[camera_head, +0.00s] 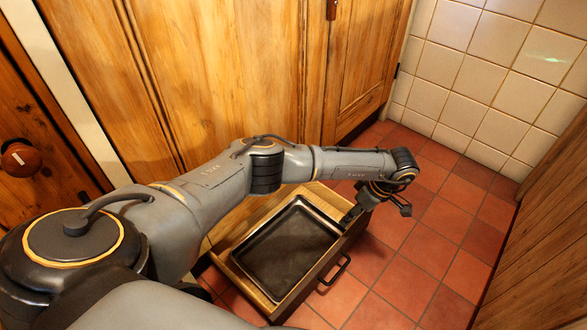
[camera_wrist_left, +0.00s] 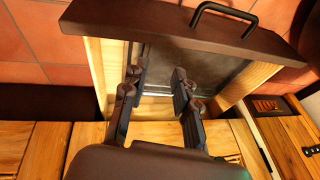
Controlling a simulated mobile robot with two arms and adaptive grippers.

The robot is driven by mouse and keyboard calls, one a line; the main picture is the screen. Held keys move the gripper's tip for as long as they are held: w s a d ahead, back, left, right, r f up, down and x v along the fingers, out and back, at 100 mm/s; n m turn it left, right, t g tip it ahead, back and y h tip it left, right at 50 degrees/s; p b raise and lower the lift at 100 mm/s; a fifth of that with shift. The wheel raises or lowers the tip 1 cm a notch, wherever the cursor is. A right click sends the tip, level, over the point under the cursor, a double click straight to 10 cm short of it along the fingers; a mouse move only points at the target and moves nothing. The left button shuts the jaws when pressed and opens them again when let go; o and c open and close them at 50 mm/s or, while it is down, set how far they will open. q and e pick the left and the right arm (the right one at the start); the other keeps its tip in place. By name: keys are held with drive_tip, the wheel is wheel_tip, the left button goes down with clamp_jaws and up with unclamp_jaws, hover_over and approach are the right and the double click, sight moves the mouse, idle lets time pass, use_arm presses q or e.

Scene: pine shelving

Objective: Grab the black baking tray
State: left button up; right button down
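The black baking tray (camera_head: 287,252) lies flat in an open wooden drawer (camera_head: 236,272) low over the floor. My left gripper (camera_head: 350,216) is at the tray's right edge, by the drawer's front panel, pointing down. In the left wrist view the two fingers of the left gripper (camera_wrist_left: 160,80) stand apart with nothing between them, and part of the tray (camera_wrist_left: 208,68) shows beyond them. I cannot tell whether a finger touches the rim. My right gripper is not in view.
The drawer front with its black handle (camera_head: 335,270) faces right. Wooden cupboard doors (camera_head: 225,70) rise behind the drawer. Red floor tiles (camera_head: 405,280) are clear to the right, up to a wooden panel (camera_head: 545,250). A white tiled wall (camera_head: 480,80) stands at the back right.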

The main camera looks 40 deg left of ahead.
use_arm(q)
drive_tip(key=w+a+y, duration=0.1)
drive_tip(key=w+a, duration=0.2)
drive_tip(key=a, duration=0.1)
drive_tip(key=b, duration=0.5)
approach(319, 222)
drive_tip(key=f, duration=0.2)
drive_tip(key=shift+s+a+f+t, duration=0.1)
drive_tip(key=shift+a+f+t, duration=0.1)
drive_tip(key=shift+f+t, duration=0.15)
drive_tip(key=shift+a+f, duration=0.3)
drive_tip(key=shift+f, duration=0.15)
drive_tip(key=b+x, duration=0.5)
drive_tip(key=shift+s+a, duration=0.2)
drive_tip(key=shift+s, duration=0.05)
drive_tip(key=shift+r, duration=0.1)
clamp_jaws()
